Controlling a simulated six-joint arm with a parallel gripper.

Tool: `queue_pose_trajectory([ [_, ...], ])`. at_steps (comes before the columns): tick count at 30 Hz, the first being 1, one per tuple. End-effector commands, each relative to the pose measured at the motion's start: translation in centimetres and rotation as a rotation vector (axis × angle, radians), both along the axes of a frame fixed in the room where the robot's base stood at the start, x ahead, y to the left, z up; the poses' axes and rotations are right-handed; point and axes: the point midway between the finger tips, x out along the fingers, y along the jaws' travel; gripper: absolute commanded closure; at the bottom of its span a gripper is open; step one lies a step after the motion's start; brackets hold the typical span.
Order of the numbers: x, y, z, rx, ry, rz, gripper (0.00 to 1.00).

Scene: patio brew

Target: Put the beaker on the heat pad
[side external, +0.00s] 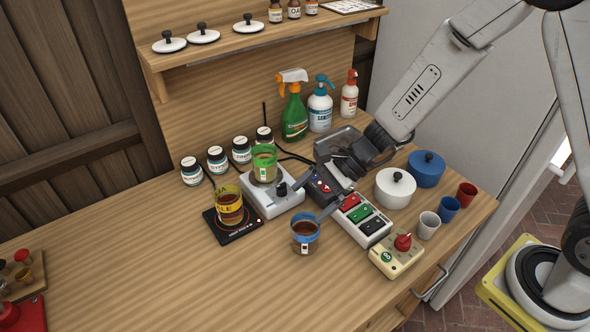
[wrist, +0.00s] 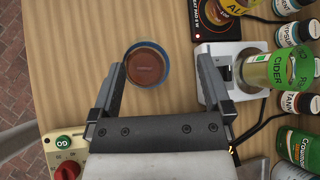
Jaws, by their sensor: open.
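A blue-banded beaker of brown liquid (side external: 305,237) stands upright on the table; the wrist view shows it from above (wrist: 147,66). The black heat pad (side external: 236,238) lies to its left, its corner showing in the wrist view (wrist: 202,27). A yellow-banded beaker (side external: 228,206) stands on the pad and is partly cut off in the wrist view (wrist: 236,5). A green-banded beaker (side external: 264,163) sits on a white device with a black knob (side external: 270,204). My gripper (side external: 303,206) is open and empty, its fingers pointing toward the blue-banded beaker, which appears between the fingertips (wrist: 162,68).
A power strip with coloured switches (side external: 361,215) and a cream box with a red knob (side external: 398,256) stand right of the blue-banded beaker. Jars (side external: 217,159), spray bottles (side external: 294,115), pots (side external: 394,188) and small cups line the back and right.

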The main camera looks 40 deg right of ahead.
Motion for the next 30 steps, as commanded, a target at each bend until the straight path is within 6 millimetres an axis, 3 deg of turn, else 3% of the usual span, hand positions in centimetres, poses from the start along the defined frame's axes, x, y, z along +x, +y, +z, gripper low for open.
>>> queue_pose_trajectory([
  [6, -3.4, -3.0, 0.3, -0.203, -0.102, 0.248, 0.00],
  [15, -6.9, -8.0, 0.8, -0.480, -0.260, 0.590, 0.00],
  [30, -9.5, -15.7, 2.8, -0.899, -0.548, 1.144, 0.00],
])
